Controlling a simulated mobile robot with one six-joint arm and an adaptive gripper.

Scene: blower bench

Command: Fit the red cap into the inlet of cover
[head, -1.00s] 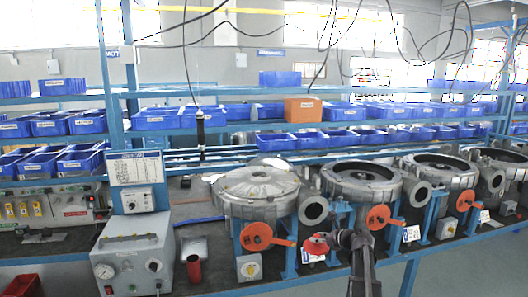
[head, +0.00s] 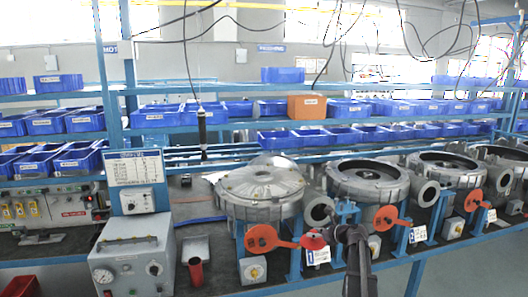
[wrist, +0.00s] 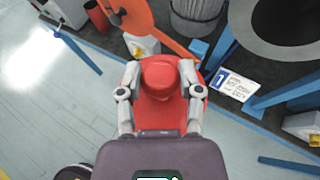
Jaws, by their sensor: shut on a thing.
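My gripper (wrist: 160,85) is shut on the red cap (wrist: 160,78), with one finger on each side of its raised knob; its wide flange shows below. In the head view the red cap (head: 313,241) is in front of the first blower, just below its round inlet (head: 318,211) and apart from it. The grey cover (head: 260,188) sits on that blower at the left of the row. In the wrist view a large grey ring with a dark opening (wrist: 290,30) is at the upper right; it is probably the inlet. The cap's far side is hidden.
An orange disc with a lever (head: 263,238) is left of the cap, another (head: 388,218) right of it. A number plate (wrist: 235,85) and blue stand legs are close by. A red cup (head: 195,270) stands on the bench. Open floor lies in front.

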